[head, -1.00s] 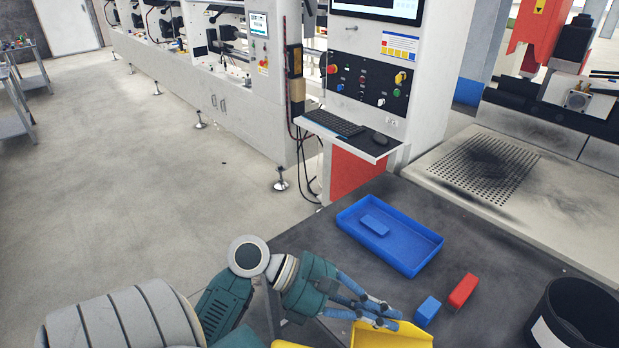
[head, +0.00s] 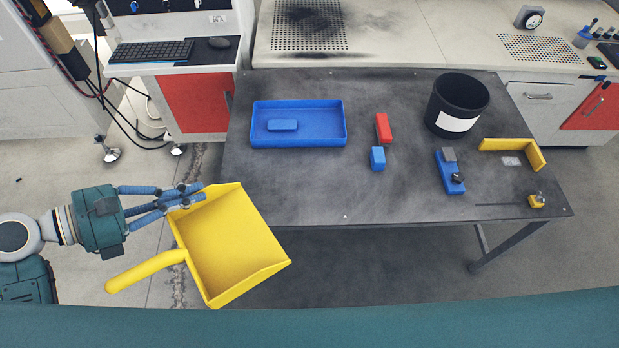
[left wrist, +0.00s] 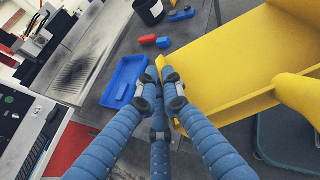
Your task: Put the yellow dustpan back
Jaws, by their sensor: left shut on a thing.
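The yellow dustpan (head: 232,245) is in the air in front of the table's left front corner, its handle pointing lower left and its tray open upward. My left gripper (head: 188,196) is shut on the dustpan's upper left edge in the head view. In the left wrist view, the blue fingers of my left gripper (left wrist: 160,85) meet at the edge of the dustpan (left wrist: 235,65), whose handle is at the right. On the table's right side stands a yellow L-shaped corner piece (head: 512,148) beside a small pale patch. My right gripper is not in view.
The dark table (head: 310,190) carries a blue tray (head: 325,130) with a blue block inside, a red block (head: 383,127), a blue block (head: 377,158), a black bin (head: 459,105), a blue tool (head: 447,172) and a small yellow item (head: 537,201). Its front middle is clear.

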